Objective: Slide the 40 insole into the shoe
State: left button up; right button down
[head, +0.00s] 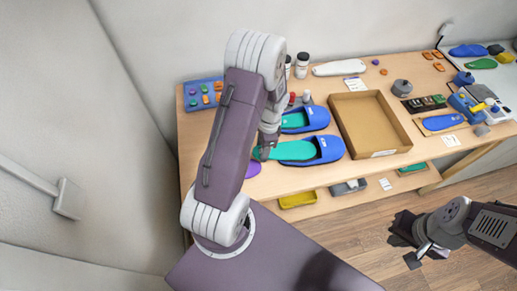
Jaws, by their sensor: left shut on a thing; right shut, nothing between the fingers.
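A blue open shoe (330,150) lies near the front edge of the table, toe to the right. A green insole (292,150) lies with its right end at or inside the shoe's opening and its left end sticking out. My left gripper (264,152) is shut on the insole's left end; the arm hides part of it. A second blue shoe (317,118) behind it has a green insole (294,121) in it. The size marks are too small to read. My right gripper (408,246) is shut and empty, out over the floor at the lower right.
An empty cardboard tray (398,139) stands right of the shoes. A purple piece (253,169) lies left of the front shoe, partly behind my arm. A blue tray (203,93) with coloured pieces, bottles (302,65) and a white insole (339,68) are at the back. Tools crowd the right.

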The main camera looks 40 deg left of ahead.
aim_at(289, 150)
pick_arm(q)
jog(key=w+d, duration=0.2)
jog(key=w, duration=0.1)
jog(key=w+d+b, duration=0.1)
jog(key=d, duration=0.1)
jog(key=shift+w+d+f, duration=0.1)
jog(key=shift+w+f, duration=0.05)
jog(key=shift+f, duration=0.25)
jog(key=shift+w+d+f, duration=0.25)
jog(key=shift+w+d, duration=0.6)
jog(key=shift+w+d+f, duration=0.25)
jog(key=shift+w+d, duration=0.55)
jog(key=shift+w, duration=0.05)
jog(key=o, duration=1.5)
jog(key=shift+c, duration=0.2)
notch_tip(289, 150, up, 9)
jog(key=b, duration=0.1)
jog(key=shift+w+d, duration=0.25)
jog(key=shift+w, duration=0.05)
